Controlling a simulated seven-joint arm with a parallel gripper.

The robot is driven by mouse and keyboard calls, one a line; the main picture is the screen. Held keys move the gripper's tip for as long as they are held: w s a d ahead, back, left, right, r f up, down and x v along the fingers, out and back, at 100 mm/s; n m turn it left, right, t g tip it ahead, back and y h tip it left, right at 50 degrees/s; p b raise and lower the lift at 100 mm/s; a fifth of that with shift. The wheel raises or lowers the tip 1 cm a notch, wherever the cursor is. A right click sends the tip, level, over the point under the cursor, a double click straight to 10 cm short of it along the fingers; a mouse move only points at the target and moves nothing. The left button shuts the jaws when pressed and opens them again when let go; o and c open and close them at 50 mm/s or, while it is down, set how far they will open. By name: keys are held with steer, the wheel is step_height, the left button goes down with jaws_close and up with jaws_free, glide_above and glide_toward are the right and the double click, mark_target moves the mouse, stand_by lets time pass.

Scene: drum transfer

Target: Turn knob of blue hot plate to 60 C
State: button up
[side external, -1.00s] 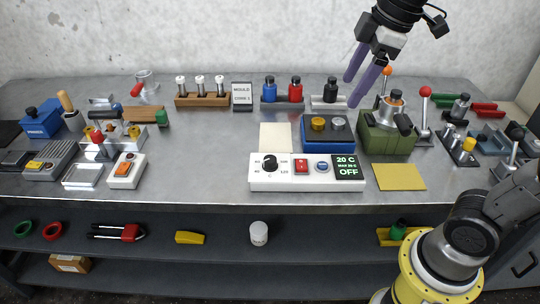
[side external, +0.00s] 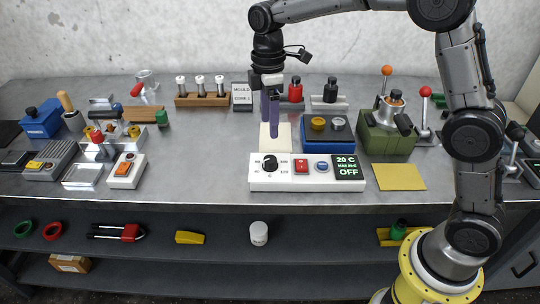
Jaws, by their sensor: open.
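A red switch (side external: 301,167) and a blue button (side external: 322,166) are to the right of the knob. The box's display (side external: 346,168) reads 20 C and OFF. My gripper (side external: 270,130) is open and empty, pointing down over the pale square pad behind the knob, apart from the knob as far as I can tell.
A green device (side external: 387,138) stands right of the hot plate, with a yellow pad (side external: 399,177) in front. A wooden rack (side external: 203,99) and a mould sign (side external: 242,96) stand behind. A white switch box (side external: 126,171) is at left. Bench between it and the control box is clear.

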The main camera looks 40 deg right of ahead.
mark_target(270, 158)
steer(key=f, duration=1.1)
steer(key=shift+s+a+f, duration=0.1)
steer(key=shift+s, duration=0.1)
jaws_close()
